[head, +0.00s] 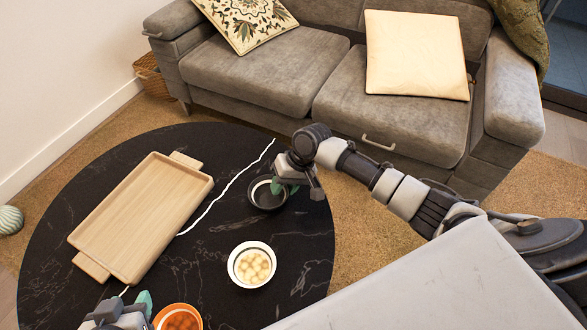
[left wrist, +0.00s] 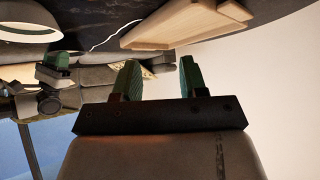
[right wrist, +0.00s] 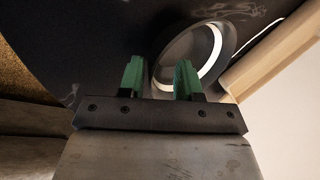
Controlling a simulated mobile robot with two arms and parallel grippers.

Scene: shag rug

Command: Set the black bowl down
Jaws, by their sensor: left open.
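The black bowl (head: 267,205), with a pale band inside, is at the far right part of the round black table (head: 215,268). It also shows in the right wrist view (right wrist: 222,38). My right gripper (head: 283,187) is at the bowl's right side. In the right wrist view its fingers (right wrist: 160,80) straddle the bowl's wall, one inside and one outside, partly closed on it. I cannot tell whether the bowl's base touches the table. My left gripper (head: 128,308) is at the table's near edge; its fingers (left wrist: 155,80) are apart and empty.
A wooden tray (head: 140,215) lies on the table's left side. A white bowl of pale pieces (head: 236,273) and an orange bowl (head: 165,312) stand nearer me. A grey sofa (head: 285,78) stands behind the table.

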